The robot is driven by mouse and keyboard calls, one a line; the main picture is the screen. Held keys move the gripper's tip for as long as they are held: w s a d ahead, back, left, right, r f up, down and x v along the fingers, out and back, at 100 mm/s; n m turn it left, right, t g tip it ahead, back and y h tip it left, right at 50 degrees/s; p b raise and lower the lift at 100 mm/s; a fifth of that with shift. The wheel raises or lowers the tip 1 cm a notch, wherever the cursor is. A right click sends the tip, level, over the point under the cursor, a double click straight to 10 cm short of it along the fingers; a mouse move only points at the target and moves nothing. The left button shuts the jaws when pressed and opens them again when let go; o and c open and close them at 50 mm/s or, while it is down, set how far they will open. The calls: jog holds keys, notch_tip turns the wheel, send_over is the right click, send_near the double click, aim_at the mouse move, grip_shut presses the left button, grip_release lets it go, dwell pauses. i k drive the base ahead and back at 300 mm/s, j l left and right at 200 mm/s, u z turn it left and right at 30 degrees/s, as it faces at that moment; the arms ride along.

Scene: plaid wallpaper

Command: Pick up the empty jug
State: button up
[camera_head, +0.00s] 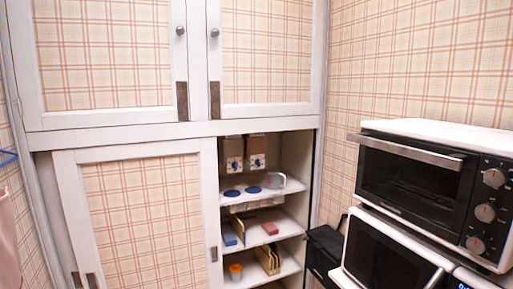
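No thing in the head view is plainly an empty jug. On the upper open shelf of a white cupboard, a small clear or whitish piece with a curved edge (276,180) could be part of a jug, but it is too small to tell. Two box-like containers with clear tops and tan contents, a left container (233,154) and a right container (257,152), stand behind it on the same shelf. My gripper is not in view.
The cupboard's sliding door (145,220) covers its left part. Two blue discs (231,193) lie on the upper shelf. Lower shelves hold a red block (270,228), an orange cup (235,271) and upright boards (268,259). A toaster oven (415,185) sits above a microwave (385,255) at right.

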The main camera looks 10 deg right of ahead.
aim_at(274, 174)
jog(key=i+j, duration=0.1)
jog(key=i, duration=0.5)
jog(key=i+j+z, duration=0.1)
jog(key=i, duration=0.5)
jog(key=i+j, duration=0.15)
jog(key=i, duration=0.4)
jog(key=i+j, duration=0.15)
jog(key=i, duration=0.45)
jog(key=l+z, duration=0.05)
